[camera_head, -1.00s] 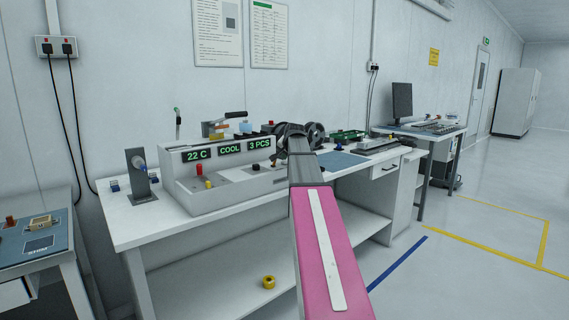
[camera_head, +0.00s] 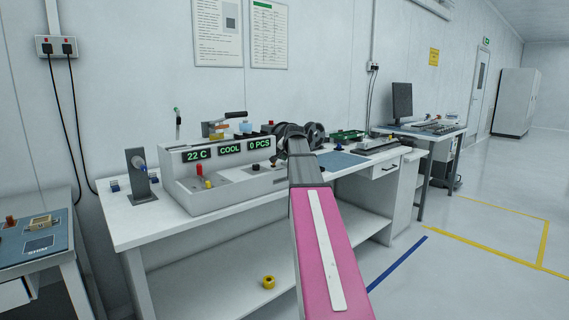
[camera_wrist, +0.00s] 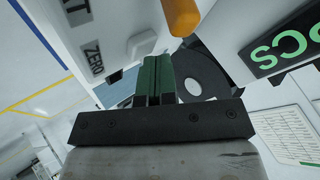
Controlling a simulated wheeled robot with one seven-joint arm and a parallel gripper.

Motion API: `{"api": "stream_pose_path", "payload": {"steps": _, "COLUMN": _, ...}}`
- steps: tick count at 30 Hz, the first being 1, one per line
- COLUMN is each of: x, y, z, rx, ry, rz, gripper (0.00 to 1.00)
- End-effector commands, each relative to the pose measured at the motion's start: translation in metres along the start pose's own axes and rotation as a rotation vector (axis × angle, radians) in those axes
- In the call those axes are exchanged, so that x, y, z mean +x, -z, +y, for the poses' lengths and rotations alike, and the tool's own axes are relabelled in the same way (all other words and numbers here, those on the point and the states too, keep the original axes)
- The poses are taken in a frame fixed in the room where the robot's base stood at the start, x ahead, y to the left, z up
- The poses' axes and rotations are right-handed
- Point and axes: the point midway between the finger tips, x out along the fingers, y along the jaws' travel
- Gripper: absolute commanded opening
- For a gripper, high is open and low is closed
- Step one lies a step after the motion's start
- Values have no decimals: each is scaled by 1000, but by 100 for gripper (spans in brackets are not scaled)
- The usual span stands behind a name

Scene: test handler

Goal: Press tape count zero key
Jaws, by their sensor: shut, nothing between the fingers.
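The test handler (camera_head: 222,197) is a light grey console on the white bench, and its right display (camera_head: 260,143) reads 0 PCS. In the wrist view, a small grey key (camera_wrist: 140,43) sits beside the label ZERO (camera_wrist: 93,57). My gripper (camera_wrist: 157,62) has its green fingers together and empty. The fingertips are right by the grey key; I cannot tell whether they touch it. In the head view my arm hides the fingers and the key.
An orange-yellow knob or post (camera_wrist: 183,15) stands close to the fingers. A dark reel (camera_wrist: 196,80) lies behind them. On the console's left are red and yellow knobs (camera_head: 199,169). A post with a blue part (camera_head: 139,170) stands at the bench's left end.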

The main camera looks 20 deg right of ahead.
Motion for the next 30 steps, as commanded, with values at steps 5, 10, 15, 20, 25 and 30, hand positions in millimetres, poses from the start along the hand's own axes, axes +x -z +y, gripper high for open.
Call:
{"api": "stream_pose_path", "payload": {"steps": 5, "x": -5, "y": 4, "z": -3, "rx": 0, "ry": 0, "rz": 0, "gripper": 0}}
{"api": "stream_pose_path", "payload": {"steps": 10, "x": -10, "y": 8, "z": -8, "rx": 0, "ry": 0, "rz": 0, "gripper": 0}}
{"api": "stream_pose_path", "payload": {"steps": 15, "x": -12, "y": 8, "z": -8, "rx": 0, "ry": 0, "rz": -1, "gripper": 0}}
{"api": "stream_pose_path", "payload": {"steps": 20, "x": -12, "y": 8, "z": -8, "rx": 0, "ry": 0, "rz": 0, "gripper": 0}}
{"api": "stream_pose_path", "payload": {"steps": 25, "x": -14, "y": 11, "z": -11, "rx": 0, "ry": 0, "rz": 0, "gripper": 0}}
{"api": "stream_pose_path", "payload": {"steps": 30, "x": -24, "y": 18, "z": -18, "rx": 0, "ry": 0, "rz": 1, "gripper": 0}}
